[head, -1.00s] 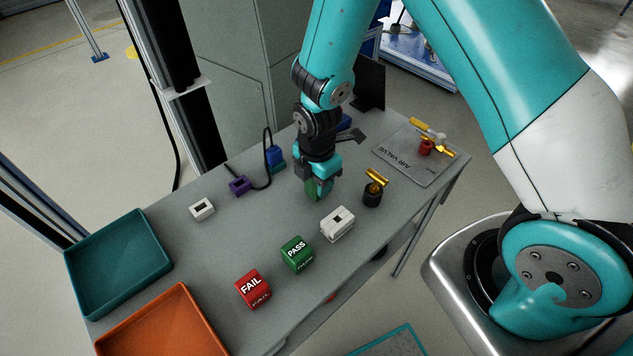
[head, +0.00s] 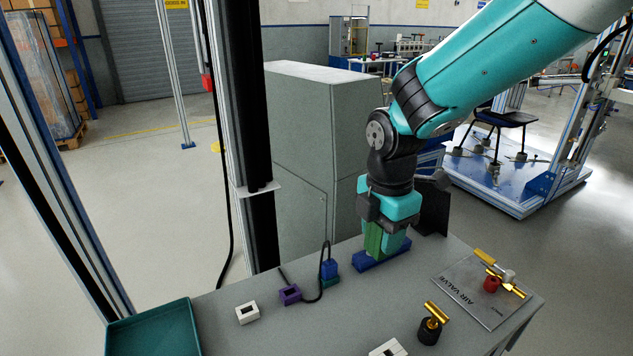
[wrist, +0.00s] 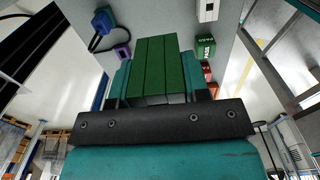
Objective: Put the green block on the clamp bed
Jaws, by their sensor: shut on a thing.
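The green block (head: 373,238) is upright between the fingers of my gripper (head: 385,240), which is shut on it. In the wrist view the block (wrist: 155,65) fills the space between the teal fingers, with long grooves along its face. The blue bed (head: 366,264), which looks like the clamp bed, lies at the table's back edge directly below the block. The block's lower end overlaps the bed in the head view. I cannot tell whether they touch. My gripper hides part of the bed.
A black upright plate (head: 434,208) stands just right of the bed. A blue block with a black cable (head: 329,268) and a purple block (head: 289,294) lie to the left.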

